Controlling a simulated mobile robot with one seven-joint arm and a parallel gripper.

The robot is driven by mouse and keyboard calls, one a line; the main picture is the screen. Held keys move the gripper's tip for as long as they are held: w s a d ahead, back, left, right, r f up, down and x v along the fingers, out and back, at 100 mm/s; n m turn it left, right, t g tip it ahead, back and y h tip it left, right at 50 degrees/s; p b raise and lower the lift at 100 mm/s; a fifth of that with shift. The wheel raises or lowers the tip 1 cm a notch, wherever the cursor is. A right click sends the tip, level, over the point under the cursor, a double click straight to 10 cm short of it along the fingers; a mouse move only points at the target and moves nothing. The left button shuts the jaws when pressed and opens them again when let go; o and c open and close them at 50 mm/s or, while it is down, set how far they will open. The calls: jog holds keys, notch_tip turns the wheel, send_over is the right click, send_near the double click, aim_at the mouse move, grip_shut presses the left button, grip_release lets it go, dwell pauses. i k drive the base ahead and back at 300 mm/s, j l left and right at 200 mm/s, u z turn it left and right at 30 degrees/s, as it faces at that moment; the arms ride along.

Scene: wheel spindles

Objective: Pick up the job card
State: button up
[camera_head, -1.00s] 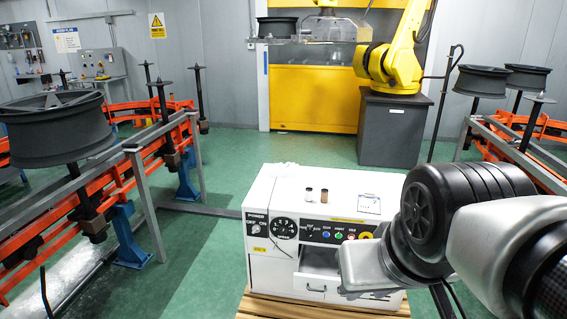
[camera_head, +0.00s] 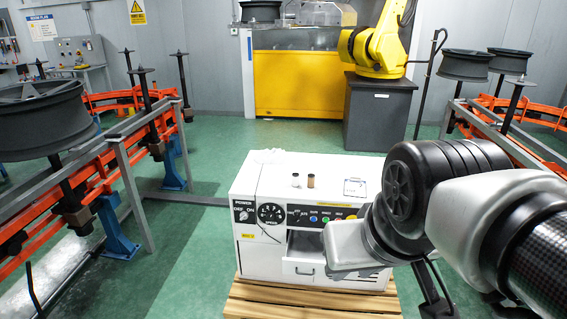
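A small white card with a dark edge (camera_head: 355,188), which looks like the job card, lies flat on top of the white cabinet (camera_head: 330,168), toward its right side. Its print is too small to read. My arm (camera_head: 400,190) reaches in from the right, in front of the cabinet's right front corner. The arm's visible end covers part of the cabinet front, below and in front of the card. The fingers of my gripper cannot be made out, so whether it holds anything is hidden.
Two small cylinders, one pale (camera_head: 296,180) and one brown (camera_head: 311,181), stand left of the card. A white crumpled item (camera_head: 268,156) lies at the back left. The front has an open drawer (camera_head: 303,268). A wooden pallet (camera_head: 262,303) is underneath. Wheel racks flank both sides.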

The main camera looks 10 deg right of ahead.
aim_at(353, 187)
jog(key=i+l+u, duration=0.25)
jog(key=l, duration=0.5)
jog(key=l+u, duration=0.2)
jog(key=l, duration=0.55)
jog(key=l+u, duration=0.15)
jog(key=l, duration=0.3)
jog(key=k+l+u, duration=0.15)
jog(key=l, duration=0.3)
jog(key=k+l+u, duration=0.1)
jog(key=l, duration=0.3)
jog(key=k+l+u, duration=0.15)
jog(key=l, duration=0.3)
jog(key=k+l+u, duration=0.15)
jog(key=l, duration=0.25)
jog(key=l+u, duration=0.4)
jog(key=l, duration=0.7)
jog(key=i+l+u, duration=0.15)
jog(key=l, duration=0.4)
jog(key=i+l+u, duration=0.15)
jog(key=l, duration=0.4)
jog(key=i+l+u, duration=0.2)
jog(key=l, duration=0.35)
jog(key=l+u, duration=0.15)
jog(key=l, duration=0.4)
